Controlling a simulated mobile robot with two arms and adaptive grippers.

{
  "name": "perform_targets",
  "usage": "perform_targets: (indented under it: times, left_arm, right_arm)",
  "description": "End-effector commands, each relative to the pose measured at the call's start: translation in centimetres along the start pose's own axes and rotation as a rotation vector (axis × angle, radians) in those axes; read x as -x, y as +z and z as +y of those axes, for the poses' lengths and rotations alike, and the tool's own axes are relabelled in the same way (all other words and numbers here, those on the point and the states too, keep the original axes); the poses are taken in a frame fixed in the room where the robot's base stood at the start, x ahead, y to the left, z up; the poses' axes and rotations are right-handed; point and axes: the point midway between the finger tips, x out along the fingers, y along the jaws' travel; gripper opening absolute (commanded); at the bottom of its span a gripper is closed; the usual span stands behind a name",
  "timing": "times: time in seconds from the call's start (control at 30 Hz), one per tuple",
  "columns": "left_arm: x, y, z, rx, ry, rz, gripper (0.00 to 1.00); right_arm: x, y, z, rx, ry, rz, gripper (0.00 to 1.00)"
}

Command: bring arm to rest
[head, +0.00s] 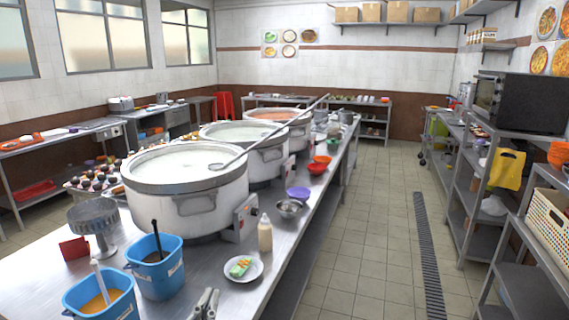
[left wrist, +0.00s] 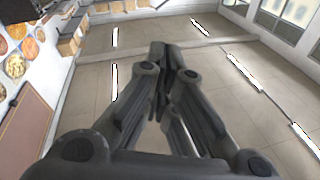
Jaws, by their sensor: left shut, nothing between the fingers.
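My left gripper (head: 208,298) shows at the bottom edge of the head view, in front of the steel counter. In the left wrist view its dark fingers (left wrist: 162,62) meet at the tips, shut with nothing between them. That view looks up at the ceiling and its lights. My right gripper is in neither view.
Blue tubs (head: 155,278), a squeeze bottle (head: 265,233) and a plate (head: 243,269) stand close to the left gripper. The tiled aisle (head: 365,235) is clear.

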Motion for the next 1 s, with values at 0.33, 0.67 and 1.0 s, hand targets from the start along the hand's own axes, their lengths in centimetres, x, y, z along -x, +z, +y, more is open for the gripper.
perform_targets:
  times: [0.33, 0.67, 1.0]
  left_arm:
    - [12.2, 15.4, -2.4, 0.101, -0.097, -0.778, 0.0]
    - [26.1, 20.3, 1.1, 0.143, 0.112, -1.308, 0.0]
    - [28.6, 27.5, 3.7, 0.148, 0.188, -1.433, 0.0]
  right_arm:
    - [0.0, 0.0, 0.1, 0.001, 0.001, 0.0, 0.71]
    - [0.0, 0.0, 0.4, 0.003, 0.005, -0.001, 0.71]
    - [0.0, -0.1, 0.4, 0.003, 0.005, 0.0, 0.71]
